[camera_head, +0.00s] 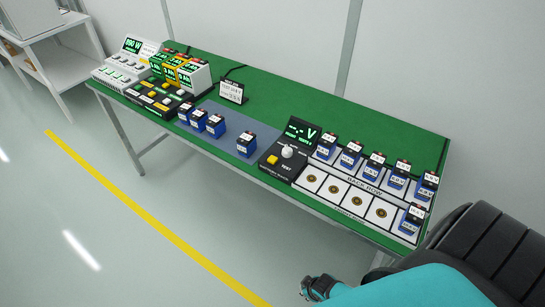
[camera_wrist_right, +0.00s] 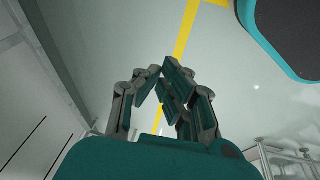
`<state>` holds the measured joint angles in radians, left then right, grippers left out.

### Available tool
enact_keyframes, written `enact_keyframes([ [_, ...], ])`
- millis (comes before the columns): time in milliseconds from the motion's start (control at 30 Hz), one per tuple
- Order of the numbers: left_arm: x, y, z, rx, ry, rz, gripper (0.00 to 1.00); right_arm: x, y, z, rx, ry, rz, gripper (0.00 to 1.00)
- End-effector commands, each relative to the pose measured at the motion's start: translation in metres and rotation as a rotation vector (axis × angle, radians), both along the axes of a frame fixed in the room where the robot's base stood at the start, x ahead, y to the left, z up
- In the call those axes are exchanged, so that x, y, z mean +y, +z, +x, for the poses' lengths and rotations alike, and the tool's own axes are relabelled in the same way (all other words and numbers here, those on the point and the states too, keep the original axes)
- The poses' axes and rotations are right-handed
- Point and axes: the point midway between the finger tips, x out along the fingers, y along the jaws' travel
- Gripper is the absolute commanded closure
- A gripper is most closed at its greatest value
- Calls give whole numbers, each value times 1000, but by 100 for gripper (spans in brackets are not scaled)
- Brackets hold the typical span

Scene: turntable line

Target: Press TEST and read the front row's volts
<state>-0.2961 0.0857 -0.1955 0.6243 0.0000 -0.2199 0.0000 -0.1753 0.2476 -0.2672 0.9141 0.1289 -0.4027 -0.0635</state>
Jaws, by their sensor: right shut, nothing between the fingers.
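The black tester (camera_head: 283,166) stands on the green table, with a yellow button (camera_head: 271,160) beside the TEST label and a white knob (camera_head: 288,152). Its display (camera_head: 302,131) shows green dashes and a V, no clear number. The white front row tray (camera_head: 347,207) has several bare pads with gold discs; one blue block (camera_head: 410,221) stands at its right end. Several blue blocks with white labels (camera_head: 348,158) stand in the back row. My right gripper (camera_head: 306,289) is low in front of the table, apart from everything; its fingers (camera_wrist_right: 163,80) are closed and empty. My left gripper is out of view.
Several blue blocks (camera_head: 215,126) stand on a grey-blue mat (camera_head: 232,122) left of the tester. A small sign (camera_head: 232,92) stands behind them. Lit instruments (camera_head: 170,70) and a control panel (camera_head: 160,97) fill the left end. The floor in front is clear, with a yellow line (camera_head: 140,200).

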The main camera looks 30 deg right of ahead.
Motion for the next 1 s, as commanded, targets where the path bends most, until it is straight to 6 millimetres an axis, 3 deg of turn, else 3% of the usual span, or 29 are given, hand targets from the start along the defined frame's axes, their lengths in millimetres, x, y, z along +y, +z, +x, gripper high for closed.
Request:
enact_keyframes([
  [33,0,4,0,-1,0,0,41,-8,22,34,-41,20,-8,100],
  [200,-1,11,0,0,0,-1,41,-22,98,127,-151,91,-26,100],
  [400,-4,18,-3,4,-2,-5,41,-21,202,210,-262,207,-41,100],
  [567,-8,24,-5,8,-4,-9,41,-10,283,248,-327,313,-55,100],
  [800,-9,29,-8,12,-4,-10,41,-47,390,310,-435,439,-149,100],
  [900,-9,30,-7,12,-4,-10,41,-59,425,323,-463,477,-181,100],
  [1000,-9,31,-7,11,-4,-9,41,-65,447,329,-478,501,-200,100],
])
